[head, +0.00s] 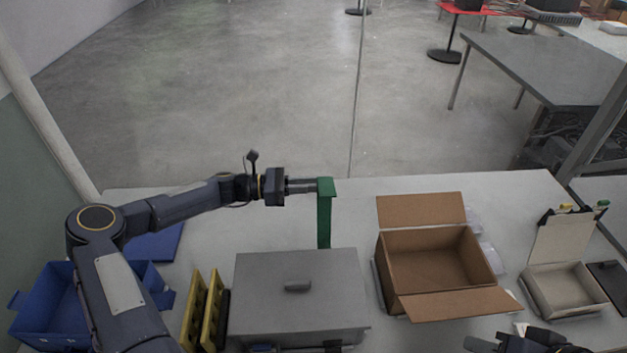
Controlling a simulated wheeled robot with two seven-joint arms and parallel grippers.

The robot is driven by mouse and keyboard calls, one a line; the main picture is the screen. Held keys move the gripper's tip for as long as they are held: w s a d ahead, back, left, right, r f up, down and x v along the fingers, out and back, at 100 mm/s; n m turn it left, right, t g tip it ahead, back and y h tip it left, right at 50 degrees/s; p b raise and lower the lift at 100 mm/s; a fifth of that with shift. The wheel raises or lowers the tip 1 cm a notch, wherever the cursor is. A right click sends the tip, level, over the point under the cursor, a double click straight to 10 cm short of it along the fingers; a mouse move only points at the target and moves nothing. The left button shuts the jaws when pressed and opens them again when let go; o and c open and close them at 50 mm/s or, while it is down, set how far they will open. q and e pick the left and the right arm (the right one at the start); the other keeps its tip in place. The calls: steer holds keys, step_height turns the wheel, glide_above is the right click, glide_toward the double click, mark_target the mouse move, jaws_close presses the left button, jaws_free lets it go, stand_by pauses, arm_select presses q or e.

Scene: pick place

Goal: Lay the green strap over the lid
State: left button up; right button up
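The green strap (324,215) hangs upright from my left gripper (312,186), with its short top part between the fingertips. The gripper is shut on it behind the grey box. The strap's lower end comes down near the back edge of the lid; whether it touches the box or table I cannot tell. The grey lid (260,270) with a small handle (297,286) lies flat on the box. Some of my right gripper (535,343) shows at the bottom right edge; its fingers are not clear.
An open cardboard box (428,306) stands right of the grey box. A blue bin (45,310) and yellow racks (200,310) stand to the left. A small beige open box (565,292) is at the far right. The table (400,185) is clear along its back.

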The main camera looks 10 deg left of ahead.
arm_select(q)
steer(key=shift+x, duration=0.95)
jaws_close()
steer(key=shift+s, duration=0.1)
steer(key=s+d+r+m+b, duration=0.2)
steer(key=s+d+m+b, duration=0.1)
steer(key=s+m, duration=0.4)
steer(key=shift+s+r, duration=0.3)
steer(key=shift+s, duration=1.6)
steer(key=shift+d, duration=0.1)
